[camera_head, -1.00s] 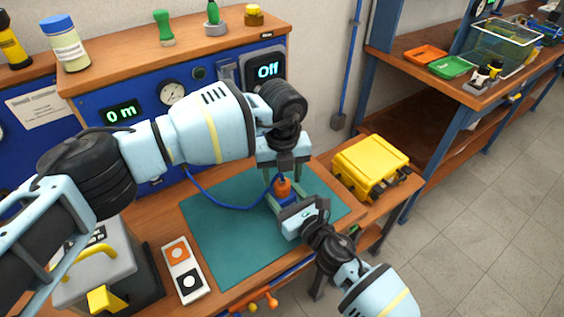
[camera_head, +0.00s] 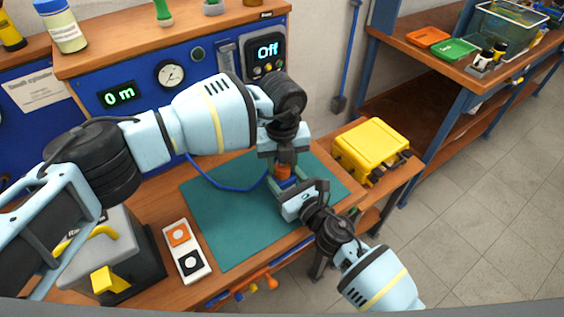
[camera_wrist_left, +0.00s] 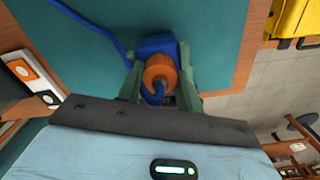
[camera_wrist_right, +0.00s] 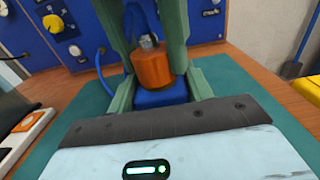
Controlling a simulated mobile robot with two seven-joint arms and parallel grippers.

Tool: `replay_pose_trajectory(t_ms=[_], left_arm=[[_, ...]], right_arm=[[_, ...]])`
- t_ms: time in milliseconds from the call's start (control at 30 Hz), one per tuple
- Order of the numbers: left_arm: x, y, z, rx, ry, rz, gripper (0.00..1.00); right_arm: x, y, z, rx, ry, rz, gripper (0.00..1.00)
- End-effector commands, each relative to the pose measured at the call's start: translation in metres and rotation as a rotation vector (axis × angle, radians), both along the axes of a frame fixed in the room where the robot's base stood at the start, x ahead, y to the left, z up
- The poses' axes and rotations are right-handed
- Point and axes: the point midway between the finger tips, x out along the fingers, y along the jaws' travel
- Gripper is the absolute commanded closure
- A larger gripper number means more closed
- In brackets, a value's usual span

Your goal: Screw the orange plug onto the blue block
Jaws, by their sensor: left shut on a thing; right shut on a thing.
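The orange plug (camera_head: 283,171) stands upright at the blue block (camera_head: 288,184) over the green mat. My left gripper (camera_head: 283,168) reaches down from above, shut on the plug. In the left wrist view the plug (camera_wrist_left: 160,70) sits between its green fingers, with the blue block (camera_wrist_left: 155,44) just behind. My right gripper (camera_head: 289,195) comes in low from the front right, shut on the blue block. In the right wrist view the plug (camera_wrist_right: 152,70) is directly above the block (camera_wrist_right: 160,97); whether its thread is engaged cannot be seen.
The green mat (camera_head: 225,225) is mostly clear. A blue hose (camera_head: 220,202) crosses it to the plug. A two-button panel (camera_head: 186,252) lies to the left, a yellow case (camera_head: 371,148) to the right. The blue instrument panel (camera_head: 150,115) stands behind, its display reading Off.

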Motion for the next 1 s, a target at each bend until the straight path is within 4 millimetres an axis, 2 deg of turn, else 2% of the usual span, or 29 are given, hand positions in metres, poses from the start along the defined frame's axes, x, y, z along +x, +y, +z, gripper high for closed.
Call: replay_pose_trajectory(t_ms=[167,1000], left_arm=[[0.0006,0.0003,0.0003,0.000,-0.001,-0.129,0.92],[0.0007,0.0001,-0.0008,0.001,-0.001,-1.490,0.92]], right_arm=[[-0.0001,-0.0002,-0.0007,-0.001,0.001,0.000,1.00],[-0.0002,-0.0001,-0.0006,-0.001,0.001,0.000,1.00]])
